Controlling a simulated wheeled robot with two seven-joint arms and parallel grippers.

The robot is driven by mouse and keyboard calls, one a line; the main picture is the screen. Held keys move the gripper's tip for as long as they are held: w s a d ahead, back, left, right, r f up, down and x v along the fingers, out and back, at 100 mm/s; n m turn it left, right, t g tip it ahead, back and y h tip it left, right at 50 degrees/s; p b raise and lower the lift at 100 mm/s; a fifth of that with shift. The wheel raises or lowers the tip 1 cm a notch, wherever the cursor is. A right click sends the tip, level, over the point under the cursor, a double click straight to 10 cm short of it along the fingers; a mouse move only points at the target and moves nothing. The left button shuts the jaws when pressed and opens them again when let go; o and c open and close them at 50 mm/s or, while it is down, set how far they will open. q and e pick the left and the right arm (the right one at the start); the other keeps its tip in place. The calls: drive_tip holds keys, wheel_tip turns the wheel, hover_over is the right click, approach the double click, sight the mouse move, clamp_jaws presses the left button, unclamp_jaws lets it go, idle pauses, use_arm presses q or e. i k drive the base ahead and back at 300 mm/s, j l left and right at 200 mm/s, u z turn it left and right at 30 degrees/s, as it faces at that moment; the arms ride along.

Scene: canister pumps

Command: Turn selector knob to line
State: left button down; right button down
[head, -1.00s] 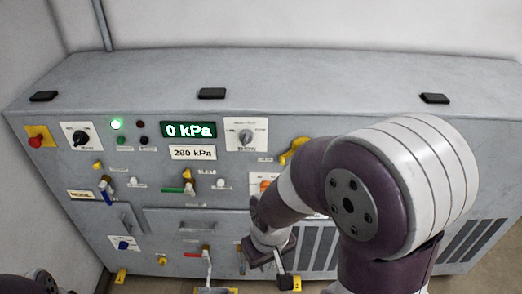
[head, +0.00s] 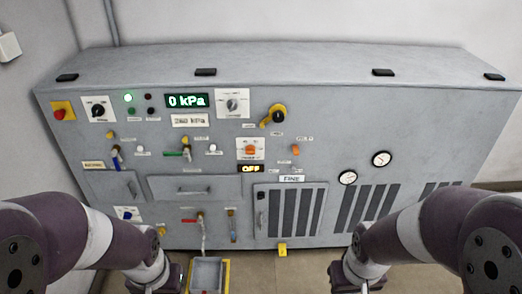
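The grey cabinet front carries several knobs on white plates: a black knob (head: 97,110) at upper left, a grey knob (head: 232,104) right of the green display, an orange knob (head: 250,150) below it, and a blue knob (head: 126,213) at lower left. Their small labels are too blurred to read, so I cannot tell which is the selector knob. My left gripper (head: 158,284) and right gripper (head: 356,284) are low in front of the cabinet, apart from every knob. Their fingers are partly hidden or cut off by the frame edge.
A green display (head: 187,101) reads 0 kPa; a small display (head: 250,169) reads OFF. A yellow-black handle (head: 276,115), a red button (head: 59,114), valve levers and two gauges (head: 381,159) are on the panel. A grey tray (head: 206,275) stands on the floor between my arms.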

sight(233, 104)
drive_tip(key=i+j, duration=0.2)
drive_tip(key=i, duration=0.35)
drive_tip(key=i+j, duration=0.25)
drive_tip(key=i, duration=0.25)
